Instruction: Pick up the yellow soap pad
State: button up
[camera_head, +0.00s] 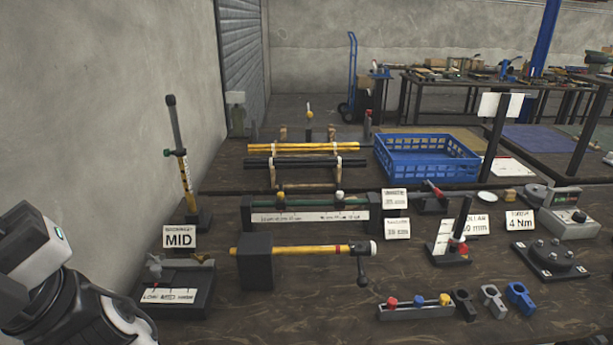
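I cannot make out a yellow soap pad anywhere in this view. The yellow things I see are a yellow rod (300,251) with a crank handle on the front bench, yellow bars (300,148) on a rack behind, and a yellow knob (445,298) on a small block. A small tan block (510,196) lies at the right, too small to identify. White and black parts of my arm show at the lower left. My gripper's fingers are not in view.
A blue crate (428,170) stands behind the front tools. A post on a base (176,150) rises at the left, behind the MID sign (179,238). Blue, grey and black clamps (520,297) sit at the front right. Bare wood (230,320) shows at the front.

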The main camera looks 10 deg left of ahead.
aim_at(508, 194)
jog(key=i+l, duration=0.1)
jog(key=l, duration=1.15)
jog(key=i+l, duration=0.15)
jog(key=l, duration=1.1)
jog(key=i+l, duration=0.15)
jog(key=l, duration=0.5)
jog(key=i+l, duration=0.1)
jog(key=l, duration=0.55)
jog(key=i, duration=1)
